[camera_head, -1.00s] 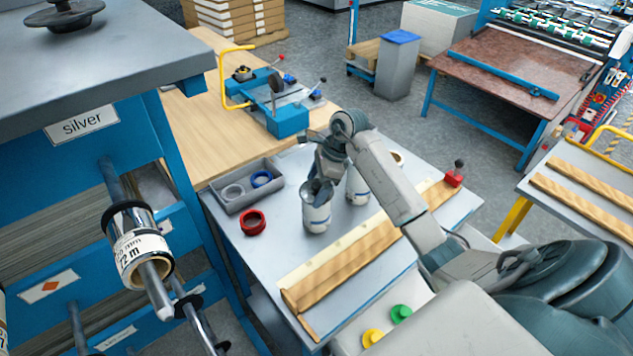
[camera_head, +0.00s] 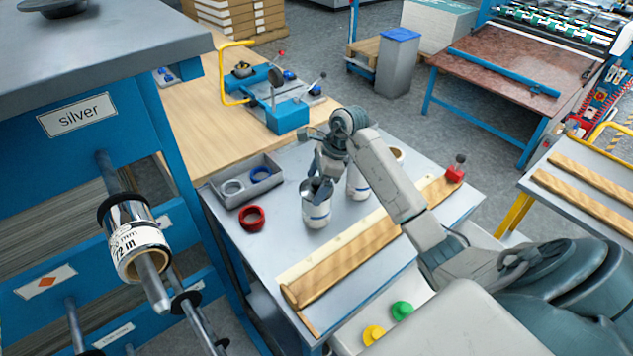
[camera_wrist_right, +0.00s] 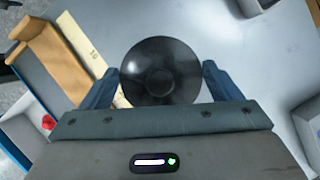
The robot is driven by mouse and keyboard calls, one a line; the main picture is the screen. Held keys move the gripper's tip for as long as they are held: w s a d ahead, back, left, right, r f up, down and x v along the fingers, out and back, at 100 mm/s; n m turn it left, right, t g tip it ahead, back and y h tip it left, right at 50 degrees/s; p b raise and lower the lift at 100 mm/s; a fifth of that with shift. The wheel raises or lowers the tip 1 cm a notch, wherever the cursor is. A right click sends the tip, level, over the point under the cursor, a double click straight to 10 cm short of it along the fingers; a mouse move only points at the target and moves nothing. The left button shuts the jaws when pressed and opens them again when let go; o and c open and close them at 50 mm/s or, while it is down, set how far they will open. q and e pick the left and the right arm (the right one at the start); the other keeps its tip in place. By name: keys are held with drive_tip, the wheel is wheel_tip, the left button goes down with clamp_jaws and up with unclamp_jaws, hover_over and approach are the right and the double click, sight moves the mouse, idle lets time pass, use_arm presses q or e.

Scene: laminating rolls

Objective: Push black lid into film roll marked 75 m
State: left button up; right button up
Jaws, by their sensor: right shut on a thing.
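My right gripper (camera_head: 318,190) points down at the mouth of an upright white-and-silver film roll (camera_head: 317,212) on the metal table. In the right wrist view, a round black lid (camera_wrist_right: 161,72) with a central hollow lies between the fingers of my right gripper (camera_wrist_right: 160,80), which is shut on it. The lid hides what is below it, so I cannot tell how deep it sits in the roll. A second roll (camera_head: 357,186) stands close behind, partly covered by my arm. No 75 m marking is readable on either roll. My left gripper is not in view.
Wooden strips (camera_head: 345,265) lie along the table's front. A red-based knob (camera_head: 456,170) stands at the right corner. A silver roll (camera_head: 137,245) hangs on the blue rack.

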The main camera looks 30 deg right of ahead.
drive_tip(key=o, duration=0.8)
drive_tip(key=shift+f, duration=0.15)
drive_tip(key=shift+o, duration=0.2)
drive_tip(key=shift+d, duration=0.1)
drive_tip(key=shift+d+r, duration=0.15)
drive_tip(key=shift+r, duration=0.3)
drive_tip(key=b+v, duration=0.3)
drive_tip(key=v, duration=0.6)
drive_tip(key=shift+r, duration=0.35)
drive_tip(key=shift+s+f, duration=0.1)
